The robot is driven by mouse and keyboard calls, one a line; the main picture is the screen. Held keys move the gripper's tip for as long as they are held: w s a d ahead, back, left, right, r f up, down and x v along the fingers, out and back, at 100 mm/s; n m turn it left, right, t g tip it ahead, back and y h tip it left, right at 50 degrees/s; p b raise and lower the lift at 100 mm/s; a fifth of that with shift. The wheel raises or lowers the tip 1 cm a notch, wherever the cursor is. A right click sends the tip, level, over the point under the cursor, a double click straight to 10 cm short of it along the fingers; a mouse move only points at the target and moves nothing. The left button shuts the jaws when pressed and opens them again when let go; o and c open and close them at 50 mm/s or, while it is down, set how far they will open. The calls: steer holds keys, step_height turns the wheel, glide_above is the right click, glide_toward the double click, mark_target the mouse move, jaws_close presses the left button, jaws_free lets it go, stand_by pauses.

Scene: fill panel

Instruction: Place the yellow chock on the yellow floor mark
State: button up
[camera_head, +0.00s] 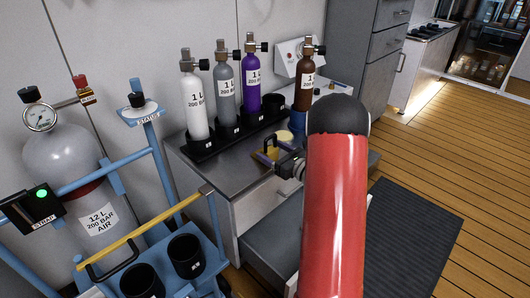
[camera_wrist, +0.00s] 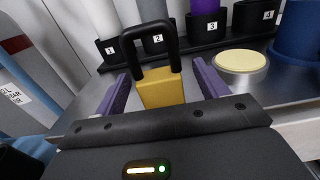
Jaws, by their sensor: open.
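A yellow block with a black loop handle (camera_wrist: 161,88), which I take as the yellow chock, is upright on the grey counter top. It also shows in the head view (camera_head: 266,155), partly hidden by my gripper. My gripper (camera_wrist: 163,82) is open, with its purple fingers on either side of the block and a gap visible at each side. In the head view my gripper (camera_head: 275,158) is over the counter beside the blue container. I cannot make out a yellow mark on the floor. A pale yellow round pad (camera_wrist: 242,61) lies right of the block on the counter.
Several gas cylinders stand in numbered black holders (camera_wrist: 198,50) behind the block. A blue container (camera_wrist: 298,35) is at the right. A blue cart (camera_head: 200,255) with black cups and a yellow bar (camera_head: 140,232) stands at the left front. A dark mat (camera_head: 410,240) lies on the wooden floor.

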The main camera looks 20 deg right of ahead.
steer(key=x, duration=0.4)
steer(key=shift+w+a, duration=0.2)
steer(key=shift+w, duration=0.15)
steer(key=shift+r, duration=0.1)
steer(key=c, duration=1.3)
